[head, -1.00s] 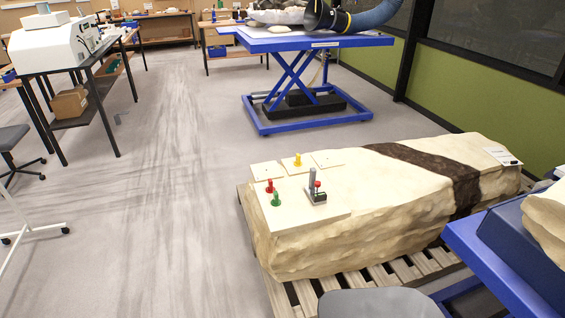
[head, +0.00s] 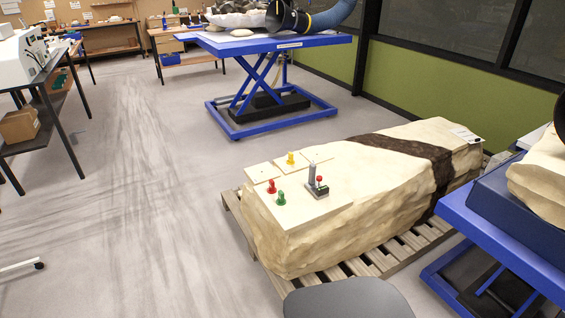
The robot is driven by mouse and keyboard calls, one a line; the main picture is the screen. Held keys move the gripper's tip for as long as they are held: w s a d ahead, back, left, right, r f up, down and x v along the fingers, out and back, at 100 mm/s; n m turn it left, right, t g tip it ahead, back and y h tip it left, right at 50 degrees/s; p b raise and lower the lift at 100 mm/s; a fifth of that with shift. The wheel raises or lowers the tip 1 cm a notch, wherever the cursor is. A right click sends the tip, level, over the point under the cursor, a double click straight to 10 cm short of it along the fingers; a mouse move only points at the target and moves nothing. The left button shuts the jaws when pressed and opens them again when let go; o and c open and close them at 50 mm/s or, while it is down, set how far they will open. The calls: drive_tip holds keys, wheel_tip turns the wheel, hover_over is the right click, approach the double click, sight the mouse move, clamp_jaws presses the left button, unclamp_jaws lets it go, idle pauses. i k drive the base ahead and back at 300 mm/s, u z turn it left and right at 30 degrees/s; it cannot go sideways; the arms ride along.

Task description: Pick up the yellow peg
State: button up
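The yellow peg (head: 291,158) stands upright on a pale square plate near the back of the flat top of a big cream rock block (head: 345,220). A red peg (head: 272,187) stands to its front left, and a green peg (head: 281,198) stands in front of that. A small dark device (head: 317,189) with a grey post and a red knob sits to the right of the pegs. My gripper is not in view, so its state does not show.
The block lies on a wooden pallet (head: 383,259). A blue lift table (head: 270,42) stands behind it, and another blue table (head: 462,212) is close at right. A grey rounded shape (head: 347,299) fills the bottom edge. The floor (head: 150,200) at left is open.

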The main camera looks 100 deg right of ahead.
sight(291, 161)
drive_tip(key=u, duration=0.05)
drive_tip(key=i, duration=0.9)
drive_tip(key=z, duration=3.35)
drive_tip(key=i, duration=0.25)
drive_tip(key=u, duration=0.1)
